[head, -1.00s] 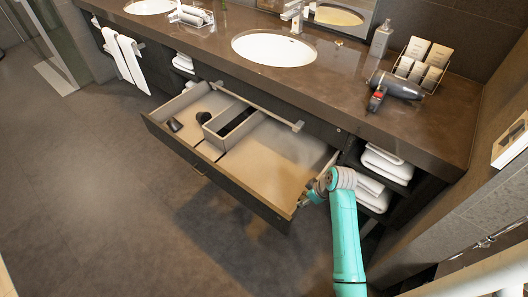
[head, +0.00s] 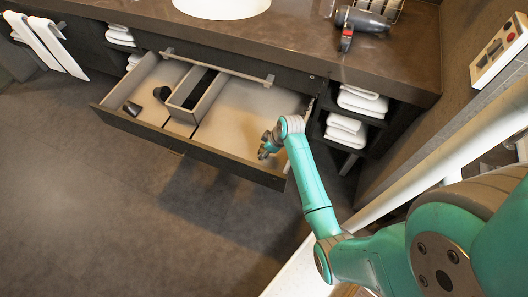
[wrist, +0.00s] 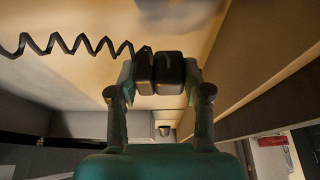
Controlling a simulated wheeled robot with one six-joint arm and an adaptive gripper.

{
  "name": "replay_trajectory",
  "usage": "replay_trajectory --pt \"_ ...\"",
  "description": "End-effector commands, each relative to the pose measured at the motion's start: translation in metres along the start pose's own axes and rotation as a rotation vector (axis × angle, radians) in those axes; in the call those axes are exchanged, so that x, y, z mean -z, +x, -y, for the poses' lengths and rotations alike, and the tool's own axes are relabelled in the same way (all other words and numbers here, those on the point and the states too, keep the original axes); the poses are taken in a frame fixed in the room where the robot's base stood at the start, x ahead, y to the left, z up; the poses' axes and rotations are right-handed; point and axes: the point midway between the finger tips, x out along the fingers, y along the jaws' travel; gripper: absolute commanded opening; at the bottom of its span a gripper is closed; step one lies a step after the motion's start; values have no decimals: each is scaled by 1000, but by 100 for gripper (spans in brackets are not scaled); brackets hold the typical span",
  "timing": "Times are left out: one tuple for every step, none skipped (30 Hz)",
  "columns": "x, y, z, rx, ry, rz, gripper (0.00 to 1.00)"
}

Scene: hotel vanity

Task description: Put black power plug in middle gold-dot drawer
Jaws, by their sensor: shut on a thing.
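The black power plug (wrist: 169,72) is between the two fingers of my gripper (head: 268,149) in the wrist view, with a black coiled cord (wrist: 72,44) running off to the left. The gripper (wrist: 158,84) is shut on the plug. In the head view the plug is too small to make out. The drawer (head: 245,115) is pulled out, and my gripper is over its right part, near the front wall. I cannot make out a gold dot on it. The pale drawer floor fills much of the wrist view.
A grey divider box (head: 210,97) and small dark objects (head: 132,108) are in the drawer's left part. Its right part looks bare. Folded towels (head: 348,122) sit on open shelves to the right. A hair dryer (head: 362,20) lies on the brown counter (head: 300,50) above.

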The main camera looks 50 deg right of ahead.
Motion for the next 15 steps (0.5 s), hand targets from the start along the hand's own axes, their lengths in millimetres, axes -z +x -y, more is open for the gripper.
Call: replay_trajectory --pt "-2 5 0 1 0 1 9" --pt "-4 8 0 2 0 1 9" --pt "-6 14 1 2 0 2 9" --pt "-8 18 1 2 0 2 9" --pt "-9 22 0 2 1 2 9" --pt "-11 27 0 2 1 1 9" --pt "-12 30 0 2 1 1 9" --pt "-14 32 0 1 1 1 9" --pt "-15 35 0 1 1 1 9" --pt "-15 36 0 1 0 0 9" --pt "-15 37 0 0 0 0 9" --pt "-16 38 0 0 0 0 9" --pt "-16 38 0 0 0 0 9" --pt "-15 38 0 0 0 0 9" --pt "-15 37 0 0 0 0 9"
